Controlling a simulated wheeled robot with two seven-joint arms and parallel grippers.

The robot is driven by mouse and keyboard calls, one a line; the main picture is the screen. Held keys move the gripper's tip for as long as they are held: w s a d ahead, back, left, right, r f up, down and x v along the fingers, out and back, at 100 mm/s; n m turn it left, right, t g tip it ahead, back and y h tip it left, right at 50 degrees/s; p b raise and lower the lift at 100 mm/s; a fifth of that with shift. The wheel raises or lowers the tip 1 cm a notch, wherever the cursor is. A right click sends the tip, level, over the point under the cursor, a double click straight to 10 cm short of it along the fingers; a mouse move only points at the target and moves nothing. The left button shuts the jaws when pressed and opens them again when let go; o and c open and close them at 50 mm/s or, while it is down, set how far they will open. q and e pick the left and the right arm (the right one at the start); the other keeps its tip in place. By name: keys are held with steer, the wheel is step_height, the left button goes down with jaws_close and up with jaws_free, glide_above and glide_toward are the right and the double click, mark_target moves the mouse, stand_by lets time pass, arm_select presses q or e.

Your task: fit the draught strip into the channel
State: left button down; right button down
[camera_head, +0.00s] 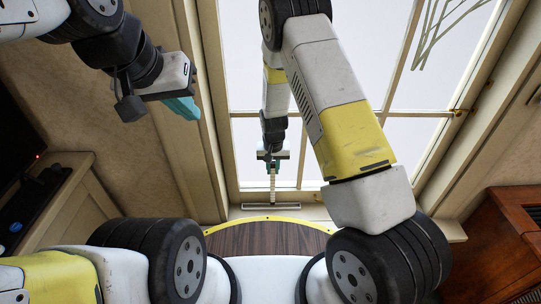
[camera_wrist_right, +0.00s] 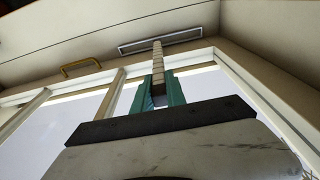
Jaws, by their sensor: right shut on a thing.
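The draught strip (camera_wrist_right: 158,58) is a narrow, pale, banded strip; it also shows in the head view (camera_head: 272,188). My right gripper (camera_wrist_right: 159,93) is shut on one end of it, with teal fingers on both sides. In the head view the right gripper (camera_head: 273,170) is in front of the window's lower part. The channel (camera_wrist_right: 160,40) is a long, light-rimmed slot, also seen in the head view (camera_head: 300,205). The strip's far end overlaps the channel in both views, and I cannot tell whether they touch. The strip points across the channel's length. My left gripper (camera_head: 184,107) is apart at upper left; its finger gap is hidden.
A paned window (camera_head: 330,150) with a pale frame fills the middle. A brass handle (camera_wrist_right: 80,67) is left of the channel in the wrist view. A wooden cabinet (camera_head: 500,240) stands at right, and a shelf unit (camera_head: 50,210) at left.

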mark_target(273, 185)
steer(key=shift+w+a, duration=0.15)
steer(key=shift+w, duration=0.1)
steer(key=shift+w+a+f, duration=0.1)
steer(key=shift+w+f, duration=0.05)
steer(key=shift+f, duration=1.65)
steer(key=c, duration=1.4)
jaws_free()
steer(key=shift+f, duration=0.15)
steer(key=shift+o, duration=0.2)
